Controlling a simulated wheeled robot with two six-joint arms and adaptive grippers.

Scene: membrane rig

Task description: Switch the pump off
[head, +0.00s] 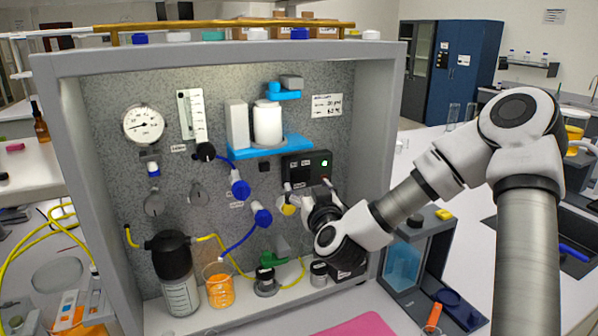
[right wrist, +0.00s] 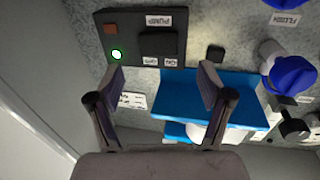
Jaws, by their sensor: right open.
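The black pump box (head: 304,165) is on the speckled back panel of the rig, with a lit green lamp (head: 323,163). In the right wrist view the box appears upside down, with a PUMP label (right wrist: 165,20), a dark switch (right wrist: 157,43), two small ON/OFF labels beside it and the green lamp (right wrist: 116,55). Which way the switch is tipped I cannot tell. My right gripper (right wrist: 162,82) is open and empty, its fingers spread in front of the box, apparently short of the switch. In the head view this gripper (head: 318,194) is just below the box. My left gripper is out of view.
A blue shelf (head: 270,148) with white containers is left of the box. Blue-handled valves (head: 240,188) and tubing sit lower left. A beaker of orange liquid (head: 219,290) and a dark-topped bottle (head: 178,290) stand on the rig floor. The rig's right wall (head: 380,120) is close to my arm.

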